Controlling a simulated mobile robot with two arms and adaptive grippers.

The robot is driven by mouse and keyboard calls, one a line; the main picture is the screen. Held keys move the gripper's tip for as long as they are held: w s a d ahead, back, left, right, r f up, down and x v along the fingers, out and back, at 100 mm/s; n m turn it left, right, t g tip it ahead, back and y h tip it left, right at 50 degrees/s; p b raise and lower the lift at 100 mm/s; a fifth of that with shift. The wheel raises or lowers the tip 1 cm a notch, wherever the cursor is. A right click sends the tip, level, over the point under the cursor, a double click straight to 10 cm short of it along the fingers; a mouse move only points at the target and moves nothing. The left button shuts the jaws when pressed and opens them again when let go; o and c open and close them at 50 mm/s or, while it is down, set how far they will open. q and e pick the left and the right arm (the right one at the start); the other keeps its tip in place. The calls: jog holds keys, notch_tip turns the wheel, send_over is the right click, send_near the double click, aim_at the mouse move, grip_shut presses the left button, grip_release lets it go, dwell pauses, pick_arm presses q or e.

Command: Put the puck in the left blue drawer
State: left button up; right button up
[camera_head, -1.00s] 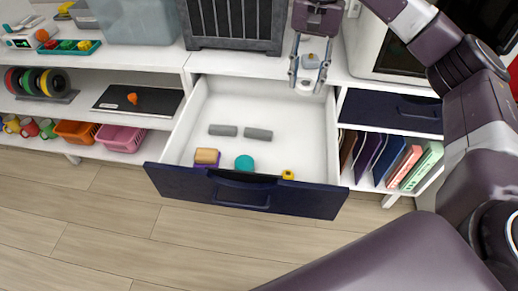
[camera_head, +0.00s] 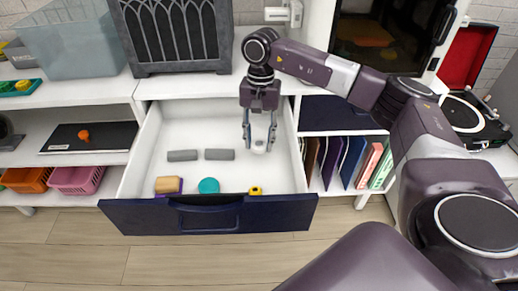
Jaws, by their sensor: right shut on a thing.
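The left blue drawer (camera_head: 130,217) is pulled open, with a dark blue front and a white inside. My right gripper (camera_head: 259,142) points down over the right part of the open drawer. Its fingers are shut on a small whitish puck (camera_head: 259,148), which shows between the fingertips. I cannot tell exactly how high the puck is above the drawer floor. My left gripper is not in view.
The drawer holds two grey cylinders (camera_head: 219,154), a tan block (camera_head: 168,184), a teal round piece (camera_head: 209,186) and a small yellow item (camera_head: 255,190). Its right floor is mostly bare. The blue drawer to the right (camera_head: 335,113) is shut. Upright folders (camera_head: 350,160) stand below it.

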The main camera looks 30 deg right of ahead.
aim_at(259, 143)
notch_tip(259, 143, down, 3)
jog(key=shift+f, duration=0.35)
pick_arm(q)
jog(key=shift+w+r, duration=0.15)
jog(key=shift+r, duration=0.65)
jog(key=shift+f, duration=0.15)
pick_arm(e)
jog(key=o, duration=1.2)
jog(key=shift+c, duration=0.2)
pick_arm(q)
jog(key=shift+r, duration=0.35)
